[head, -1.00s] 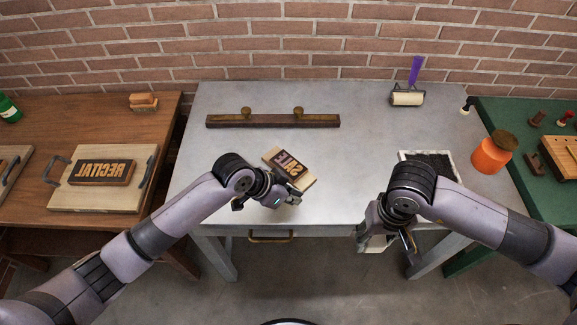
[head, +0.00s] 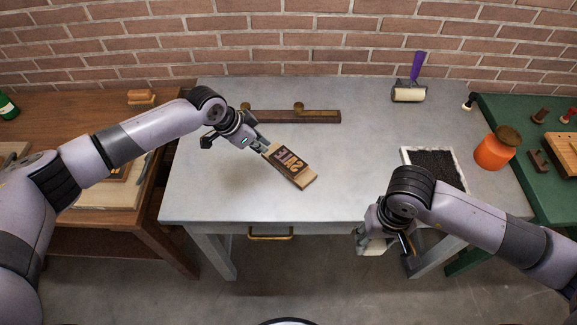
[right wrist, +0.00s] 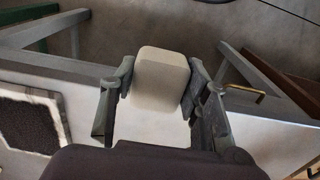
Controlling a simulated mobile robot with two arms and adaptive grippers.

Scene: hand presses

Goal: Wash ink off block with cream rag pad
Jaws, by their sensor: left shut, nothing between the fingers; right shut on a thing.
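The printing block (head: 290,162), dark-faced with raised mirrored letters, lies diagonally on the grey metal table with pale wood showing around its ends. My left gripper (head: 263,148) is shut at the block's upper left end, with nothing between its fingers; I cannot tell whether it touches the wood. My right gripper (head: 384,240) is shut on the cream rag pad (right wrist: 160,72), a rounded pale block between the fingers in the right wrist view. The pad also shows below the gripper in the head view (head: 372,246), in front of the table's front edge.
A dark wooden bar with brass knobs (head: 315,116) lies at the back of the grey table (head: 220,195).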

